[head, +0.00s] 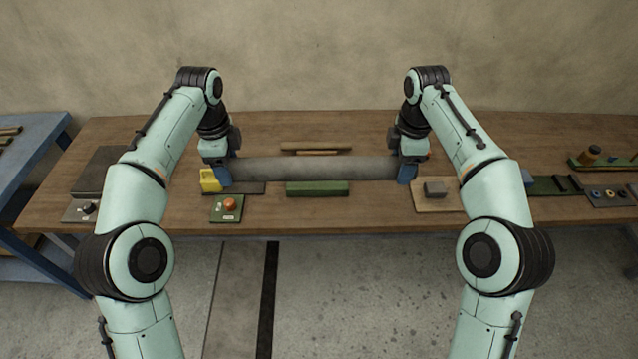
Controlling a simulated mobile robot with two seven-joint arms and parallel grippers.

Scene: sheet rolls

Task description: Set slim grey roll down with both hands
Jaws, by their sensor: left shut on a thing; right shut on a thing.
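The slim grey roll (310,169) lies level from left to right over the middle of the wooden table (300,219). My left gripper (223,176) is shut on the roll's left end. My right gripper (405,173) is shut on its right end. The roll spans between the two grippers, and its ends are partly hidden by them. I cannot tell whether its underside touches anything below it.
A green block (317,188) lies just in front of the roll, and a wooden strip (316,150) behind it. A yellow object (209,180) and a green plate with an orange knob (230,204) stand near the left gripper.

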